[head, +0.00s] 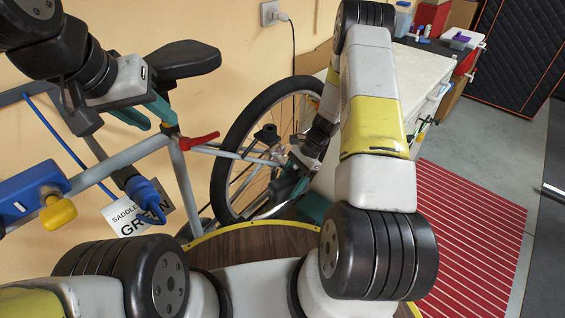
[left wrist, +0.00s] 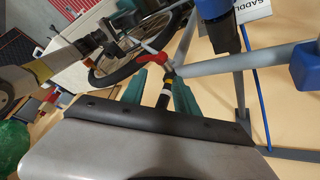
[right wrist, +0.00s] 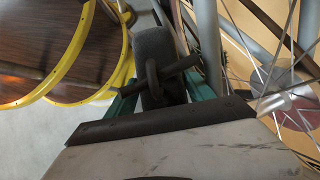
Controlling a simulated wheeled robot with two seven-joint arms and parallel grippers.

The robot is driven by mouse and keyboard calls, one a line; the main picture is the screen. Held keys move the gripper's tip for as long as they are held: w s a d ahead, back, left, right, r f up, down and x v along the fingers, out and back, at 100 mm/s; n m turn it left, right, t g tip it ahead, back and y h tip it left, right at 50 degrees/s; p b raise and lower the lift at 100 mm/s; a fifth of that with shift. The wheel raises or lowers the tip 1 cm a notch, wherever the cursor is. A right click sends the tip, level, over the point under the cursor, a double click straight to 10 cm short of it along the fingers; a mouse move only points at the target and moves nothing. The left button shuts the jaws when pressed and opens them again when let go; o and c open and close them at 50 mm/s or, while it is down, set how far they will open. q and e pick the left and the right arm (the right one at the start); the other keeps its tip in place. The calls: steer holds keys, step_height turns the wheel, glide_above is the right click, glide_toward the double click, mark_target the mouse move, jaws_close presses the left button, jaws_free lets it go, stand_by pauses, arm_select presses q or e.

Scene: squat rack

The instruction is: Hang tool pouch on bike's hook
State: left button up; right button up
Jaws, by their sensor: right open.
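The bike (head: 185,185) is clamped in front of me, with a black saddle (head: 172,62) and a red lever (head: 200,141) at the seat clamp. My left gripper (head: 147,116) has its teal fingers apart, below the saddle. In the left wrist view, the black banded seat post (left wrist: 164,92) shows between those fingers; I cannot tell whether they touch it. My right gripper (right wrist: 160,98) is open low by the rear wheel (head: 228,165). A dark rounded part with a crossbar (right wrist: 155,50) shows between its fingers; I cannot tell what it is. I cannot clearly make out the tool pouch or the hook.
A blue clamp (head: 28,192) with a yellow knob holds the frame at left. A yellow-rimmed wooden round top (head: 245,240) is close in front. A worktop (head: 425,70) stands behind my right arm. Open floor lies right.

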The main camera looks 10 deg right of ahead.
steer(key=shift+w+r, duration=0.1)
steer(key=shift+w, duration=0.1)
steer(key=v, duration=0.7)
steer(key=shift+d+r, duration=0.15)
steer(key=shift+r, duration=0.4)
step_height(320, 180, up, 13)
steer(key=n+t+h, duration=0.1)
steer(key=n+t, duration=0.1)
steer(key=n, duration=0.1)
step_height(320, 180, up, 10)
steer(key=n+t+h, duration=0.1)
steer(key=n+t, duration=0.1)
steer(key=n, duration=0.2)
glide_above(300, 172)
steer(key=s+a, duration=0.2)
steer(key=s, duration=0.3)
steer(key=s+a+r+n+t+h, duration=0.1)
steer(key=s+r+n+t, duration=0.4)
steer(key=s+r, duration=0.7)
steer(key=s+n+h, duration=0.1)
steer(key=s+n, duration=0.1)
steer(key=s, duration=0.2)
steer(key=shift+r, duration=0.3)
steer(key=shift+a, duration=0.1)
stand_by(0.6)
